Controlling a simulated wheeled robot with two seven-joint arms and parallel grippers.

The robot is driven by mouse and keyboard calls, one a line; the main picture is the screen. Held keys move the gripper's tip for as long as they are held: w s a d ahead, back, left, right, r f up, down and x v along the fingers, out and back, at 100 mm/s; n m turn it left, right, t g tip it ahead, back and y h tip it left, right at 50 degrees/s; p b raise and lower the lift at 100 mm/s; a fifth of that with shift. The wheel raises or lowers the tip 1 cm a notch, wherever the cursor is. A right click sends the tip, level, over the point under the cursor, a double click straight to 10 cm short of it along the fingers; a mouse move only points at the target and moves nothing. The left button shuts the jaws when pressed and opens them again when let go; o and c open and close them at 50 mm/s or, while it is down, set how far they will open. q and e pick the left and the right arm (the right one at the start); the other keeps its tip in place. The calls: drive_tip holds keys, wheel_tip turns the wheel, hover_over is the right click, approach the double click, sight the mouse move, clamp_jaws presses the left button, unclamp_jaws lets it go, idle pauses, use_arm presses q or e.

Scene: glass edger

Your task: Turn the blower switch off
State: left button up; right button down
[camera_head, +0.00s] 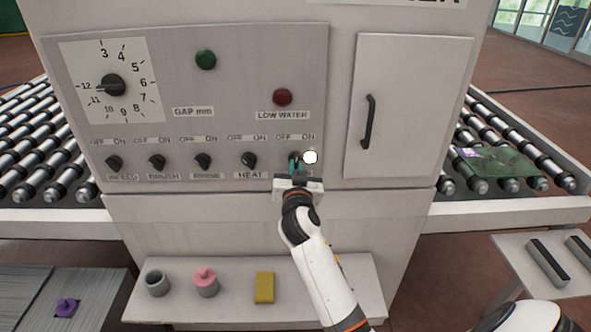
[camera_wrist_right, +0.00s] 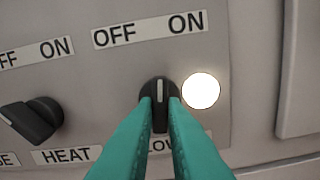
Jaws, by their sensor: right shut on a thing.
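The blower switch is the rightmost black rotary knob (camera_head: 295,157) in the row on the grey panel. In the right wrist view the knob (camera_wrist_right: 159,88) has its white mark pointing about straight up, between the OFF and ON labels. My right gripper (camera_head: 294,168) is shut on this knob, with its teal fingers (camera_wrist_right: 160,110) on either side. The fingers partly cover the name label below, leaving "LOW" readable. A round white lamp (camera_wrist_right: 201,91) beside the knob is bright; it also shows in the head view (camera_head: 310,157). My left gripper is not in view.
The heat knob (camera_head: 249,160) is close on the left, with several similar knobs further left. A door with a black handle (camera_head: 368,122) is to the right. Roller conveyors flank the machine.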

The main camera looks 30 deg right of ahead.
drive_tip(key=n, duration=0.4)
drive_tip(key=shift+d+n+p, duration=0.1)
drive_tip(key=shift+n+p, duration=0.25)
drive_tip(key=shift+n, duration=0.05)
drive_tip(key=shift+r+n+p, duration=0.1)
drive_tip(key=shift+n+p, duration=0.35)
drive_tip(key=shift+n, duration=1.45)
drive_tip(key=c, duration=1.5)
unclamp_jaws()
drive_tip(key=shift+b+v, duration=1.6)
drive_tip(key=shift+v, duration=4.45)
